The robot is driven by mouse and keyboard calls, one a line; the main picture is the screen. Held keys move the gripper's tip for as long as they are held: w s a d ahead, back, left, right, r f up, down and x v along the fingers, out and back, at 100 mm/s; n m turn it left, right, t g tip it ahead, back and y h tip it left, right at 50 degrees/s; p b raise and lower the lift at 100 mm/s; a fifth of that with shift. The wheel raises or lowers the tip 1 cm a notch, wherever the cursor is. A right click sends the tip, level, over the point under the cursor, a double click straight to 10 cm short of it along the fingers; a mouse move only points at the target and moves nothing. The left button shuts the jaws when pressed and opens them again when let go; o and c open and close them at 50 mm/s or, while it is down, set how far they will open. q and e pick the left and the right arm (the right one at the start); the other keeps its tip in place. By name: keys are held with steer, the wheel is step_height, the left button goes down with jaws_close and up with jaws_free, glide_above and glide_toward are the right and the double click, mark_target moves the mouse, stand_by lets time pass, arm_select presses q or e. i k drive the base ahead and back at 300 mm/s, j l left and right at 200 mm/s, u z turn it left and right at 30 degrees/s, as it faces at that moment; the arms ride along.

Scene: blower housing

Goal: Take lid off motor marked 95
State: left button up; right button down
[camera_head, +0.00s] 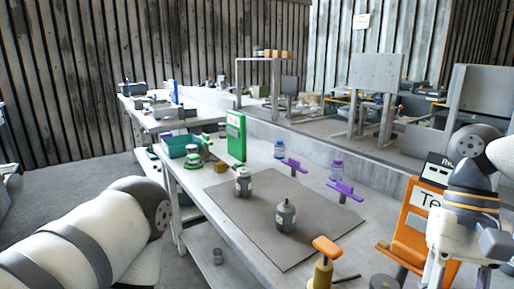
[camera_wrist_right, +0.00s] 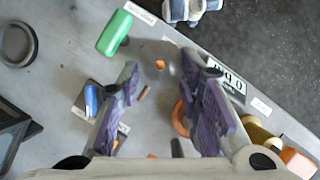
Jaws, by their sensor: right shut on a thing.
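Two grey canister-shaped motors (camera_head: 243,184) (camera_head: 286,218) stand upright and apart on the dark mat (camera_head: 250,215). My right gripper (camera_head: 456,272) is at the right edge of the head view, over the bench and away from both motors. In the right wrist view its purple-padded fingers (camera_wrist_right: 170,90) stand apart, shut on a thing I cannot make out. My left arm comes in at the lower left, but its gripper is out of view.
An orange sign stand (camera_head: 405,225) is close to my right gripper. Purple T-shaped tools (camera_head: 345,188), an orange-topped tool (camera_head: 326,248), a green box (camera_head: 236,137) and a teal bin (camera_head: 180,146) are on the bench. A green item (camera_wrist_right: 115,33) lies near the edge.

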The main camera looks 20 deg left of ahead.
mark_target(286, 212)
steer(key=i+j+u, duration=0.1)
steer(key=j, duration=0.25)
steer(key=i+j+u, duration=0.1)
steer(key=j, duration=0.3)
steer(key=i+j+u, duration=0.1)
steer(key=j, duration=0.25)
steer(key=i+j+u, duration=0.35)
steer(key=i+j, duration=0.5)
steer(key=i+u, duration=0.2)
steer(key=i, duration=0.2)
steer(key=i+l+u, duration=0.15)
steer(key=i, duration=0.25)
